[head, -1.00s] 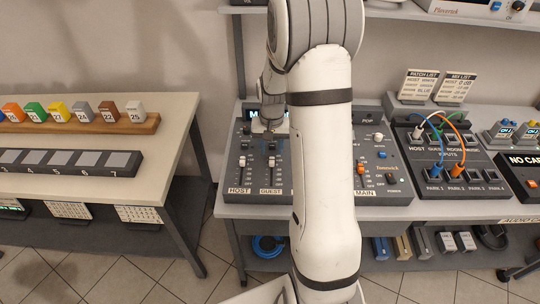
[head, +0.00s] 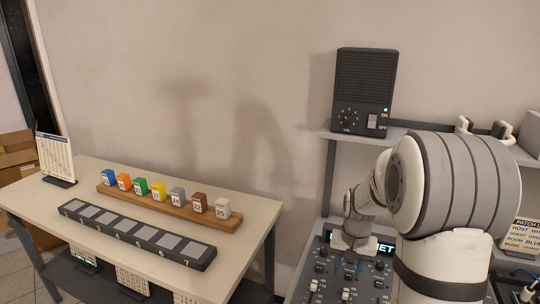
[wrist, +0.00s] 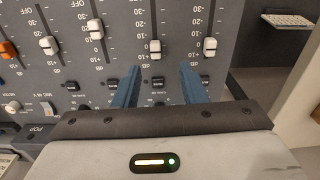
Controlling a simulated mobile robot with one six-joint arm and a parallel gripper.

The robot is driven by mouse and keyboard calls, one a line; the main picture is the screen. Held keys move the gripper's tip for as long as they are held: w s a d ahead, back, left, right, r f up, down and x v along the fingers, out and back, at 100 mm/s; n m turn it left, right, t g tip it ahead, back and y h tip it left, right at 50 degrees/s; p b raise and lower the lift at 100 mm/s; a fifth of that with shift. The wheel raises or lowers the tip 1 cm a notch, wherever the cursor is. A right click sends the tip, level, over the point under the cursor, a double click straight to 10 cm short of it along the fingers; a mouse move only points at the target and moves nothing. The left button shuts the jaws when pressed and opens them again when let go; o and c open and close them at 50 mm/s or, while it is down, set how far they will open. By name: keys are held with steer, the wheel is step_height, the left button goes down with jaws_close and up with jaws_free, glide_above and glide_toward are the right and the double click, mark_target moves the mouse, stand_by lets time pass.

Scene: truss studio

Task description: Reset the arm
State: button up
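My arm reaches over the grey mixing console (head: 325,262) at the lower right of the head view. My gripper (head: 350,268) hangs low over the console; its fingers are too small to read there. In the wrist view my gripper (wrist: 158,72) shows two blue fingers held apart with nothing between them. They point at the fader panel (wrist: 125,25), near a white fader knob (wrist: 154,48) and small dark buttons. I cannot tell whether the fingertips touch the panel. My arm hides part of the console in the head view.
A black speaker box (head: 364,92) with a green light stands on the wall shelf (head: 420,132). The left table (head: 60,200) holds a wooden rack (head: 165,207) of coloured numbered blocks, a black numbered slot strip (head: 135,235) and an upright card (head: 56,160). Open space lies above that table.

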steer(key=s+a+r+n+t, duration=0.1)
steer(key=s+a+r, duration=0.2)
steer(key=s, duration=0.3)
steer(key=s+a+r+n+t, duration=0.1)
steer(key=s+a+r+n, duration=0.1)
steer(key=s, duration=0.5)
steer(key=s+a+r+n, duration=0.1)
steer(key=s+a+r, duration=0.3)
steer(key=s+r, duration=0.2)
steer(key=shift+s+a+r+n+t, duration=0.3)
steer(key=shift+s+t, duration=0.1)
steer(key=shift+s, duration=0.3)
steer(key=shift+s, duration=0.1)
